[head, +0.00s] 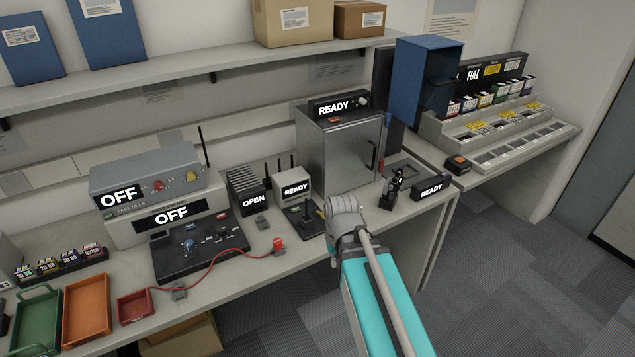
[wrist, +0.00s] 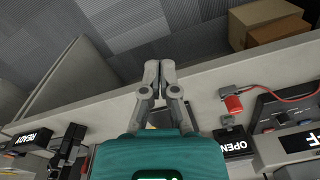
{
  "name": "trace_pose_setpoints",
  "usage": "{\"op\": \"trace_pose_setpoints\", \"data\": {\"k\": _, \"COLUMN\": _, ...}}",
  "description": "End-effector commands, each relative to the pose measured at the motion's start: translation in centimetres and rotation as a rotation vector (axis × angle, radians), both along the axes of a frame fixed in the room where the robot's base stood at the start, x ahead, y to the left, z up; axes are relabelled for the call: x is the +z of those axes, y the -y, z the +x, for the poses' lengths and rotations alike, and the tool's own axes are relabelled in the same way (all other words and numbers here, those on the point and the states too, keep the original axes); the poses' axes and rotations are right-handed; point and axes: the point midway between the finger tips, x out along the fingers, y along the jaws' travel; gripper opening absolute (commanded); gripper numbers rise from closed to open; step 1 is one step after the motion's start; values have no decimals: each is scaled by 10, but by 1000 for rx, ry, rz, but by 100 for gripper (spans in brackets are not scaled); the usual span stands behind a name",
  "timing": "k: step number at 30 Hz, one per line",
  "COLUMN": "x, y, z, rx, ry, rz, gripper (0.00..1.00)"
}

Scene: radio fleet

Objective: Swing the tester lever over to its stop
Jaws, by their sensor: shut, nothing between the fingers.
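A small dark unit with an upright black lever (head: 307,210) sits on the bench in the head view, in front of a grey box with a READY display (head: 296,187). I take this to be the tester lever, but no label confirms it. My gripper (wrist: 159,68) is shut and empty in the wrist view, its fingertips together over the bench's front edge. In the head view my own wrist hides the fingers, just right of the lever unit. The lever is not clear in the wrist view, where my gripper body covers that part of the bench.
Left of the lever are a black OPEN display (head: 253,200), a red knob (head: 278,245) on a cable and a control panel (head: 200,244). A black stand (head: 393,190) and another READY display (head: 432,187) are right. A metal cabinet (head: 343,150) stands behind.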

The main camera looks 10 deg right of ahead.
Motion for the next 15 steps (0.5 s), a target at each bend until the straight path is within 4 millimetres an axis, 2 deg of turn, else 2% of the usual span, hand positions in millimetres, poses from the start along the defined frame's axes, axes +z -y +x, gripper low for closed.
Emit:
{"op": "trace_pose_setpoints", "data": {"k": 5, "x": 11, "y": 10, "z": 49, "rx": -4, "ry": 27, "rz": 93, "gripper": 0}}
{"op": "trace_pose_setpoints", "data": {"k": 8, "x": 20, "y": 21, "z": 86, "rx": -7, "ry": 57, "rz": 170, "gripper": 0}}
{"op": "trace_pose_setpoints", "data": {"k": 15, "x": 49, "y": 65, "z": 179, "rx": -17, "ry": 168, "rz": 371, "gripper": 0}}
